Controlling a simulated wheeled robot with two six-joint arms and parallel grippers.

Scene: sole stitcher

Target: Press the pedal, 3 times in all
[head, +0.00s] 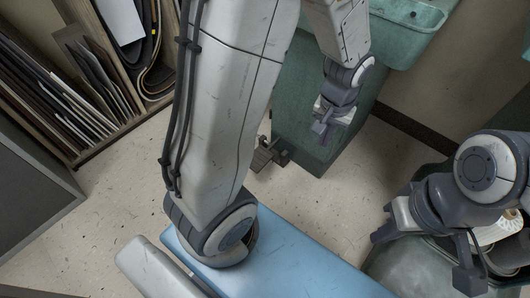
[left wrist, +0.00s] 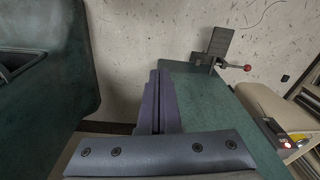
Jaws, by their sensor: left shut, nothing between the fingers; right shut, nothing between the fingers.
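The pedal (head: 262,157) is a small dark plate at the foot of the green machine (head: 300,95), low near the floor. It also shows in the left wrist view (left wrist: 219,42), with a short rod ending in a red knob beside it. My left gripper (head: 321,129) is shut and empty, in front of the green machine, up and to the right of the pedal in the head view. In the left wrist view its closed fingers (left wrist: 157,78) lie left of the pedal, apart from it. My right gripper (head: 382,234) is shut and empty at the right, far from the pedal.
A wooden rack (head: 75,125) with dark sheets stands at the left. A grey cabinet (head: 35,185) is at the left edge. A rounded bin (head: 405,270) with a white roll is below my right arm. Speckled floor (head: 120,190) is clear left of the pedal.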

